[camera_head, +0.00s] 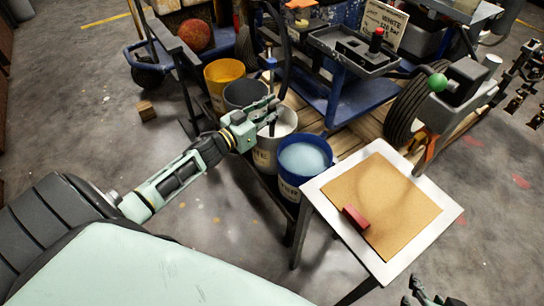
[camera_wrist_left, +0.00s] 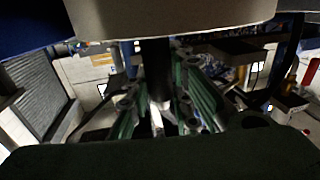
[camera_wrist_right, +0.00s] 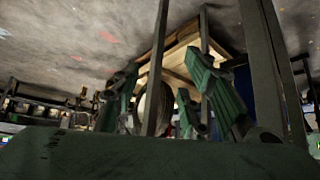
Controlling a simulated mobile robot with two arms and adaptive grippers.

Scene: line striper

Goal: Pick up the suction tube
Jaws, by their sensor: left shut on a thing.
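The suction tube (camera_wrist_left: 157,70) is a dark upright tube between the fingers of my left gripper (camera_wrist_left: 160,95) in the left wrist view. In the head view my left gripper (camera_head: 268,112) is shut on it above the white bucket (camera_head: 265,153). My right gripper (camera_head: 428,293) is at the bottom right of the head view, away from the tube. In the right wrist view (camera_wrist_right: 163,82) its fingers are apart with nothing held.
A blue bucket (camera_head: 304,160), a dark bucket (camera_head: 246,94) and a yellow bucket (camera_head: 224,72) stand beside the white one. A white-framed table (camera_head: 446,213) with a red block (camera_head: 355,217) stands at the right. The striper cart (camera_head: 345,93) is behind. Floor at left is open.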

